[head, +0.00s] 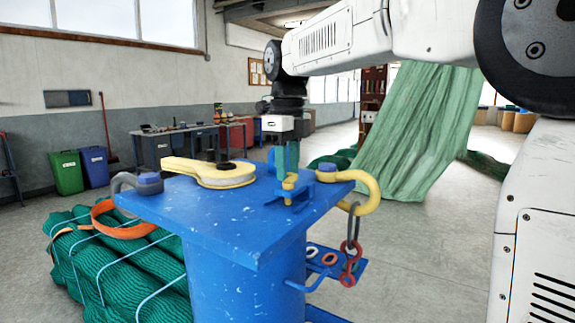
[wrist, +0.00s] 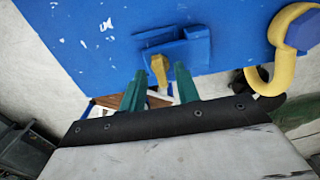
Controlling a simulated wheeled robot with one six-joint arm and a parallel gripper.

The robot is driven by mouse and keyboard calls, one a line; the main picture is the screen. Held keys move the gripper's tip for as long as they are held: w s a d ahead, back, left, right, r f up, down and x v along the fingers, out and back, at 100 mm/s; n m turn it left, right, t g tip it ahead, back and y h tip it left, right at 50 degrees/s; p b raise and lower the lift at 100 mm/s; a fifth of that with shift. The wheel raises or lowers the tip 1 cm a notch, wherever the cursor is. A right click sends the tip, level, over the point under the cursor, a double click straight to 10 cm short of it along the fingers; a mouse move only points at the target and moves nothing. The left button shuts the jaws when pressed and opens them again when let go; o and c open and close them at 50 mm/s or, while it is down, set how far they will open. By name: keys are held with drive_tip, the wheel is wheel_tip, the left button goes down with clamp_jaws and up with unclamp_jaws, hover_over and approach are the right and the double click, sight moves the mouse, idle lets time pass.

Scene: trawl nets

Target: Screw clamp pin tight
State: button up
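A blue clamp (head: 287,196) stands on the blue pedestal top near its right side. Its yellow pin (head: 290,182) stands up from it. In the wrist view the clamp (wrist: 185,53) lies just past my fingertips and the pin (wrist: 159,68) shows between them. My gripper (head: 287,170) points down over the clamp with its green fingers. In the wrist view my gripper (wrist: 160,70) is open, with a gap on each side of the pin. The fingers do not appear to touch it. The pin's threaded part is hidden.
The blue pedestal top (head: 225,225) also bears a yellow, flat-armed piece (head: 212,173) and a grey shackle (head: 140,184) at left. A yellow shackle (head: 362,183) with a hanging chain (head: 350,262) is close right of the clamp. Green netting (head: 130,270) lies at lower left.

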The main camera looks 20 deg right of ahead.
wheel_tip(320, 180, up, 8)
drive_tip(key=shift+f, duration=0.15)
idle(0.6)
drive_tip(key=s+d+f+n, duration=0.1)
drive_tip(key=s+f+n, duration=1.1)
drive_tip(key=s+n, duration=0.2)
drive_tip(key=s+d+f+n+t, duration=0.1)
drive_tip(key=s+d+f+n, duration=0.1)
drive_tip(key=s+f+n, duration=1)
drive_tip(key=s+n, duration=0.2)
drive_tip(key=s, duration=0.1)
drive_tip(key=shift+s+d+n, duration=0.2)
drive_tip(key=shift+s+n, duration=0.05)
drive_tip(key=shift+n, duration=0.15)
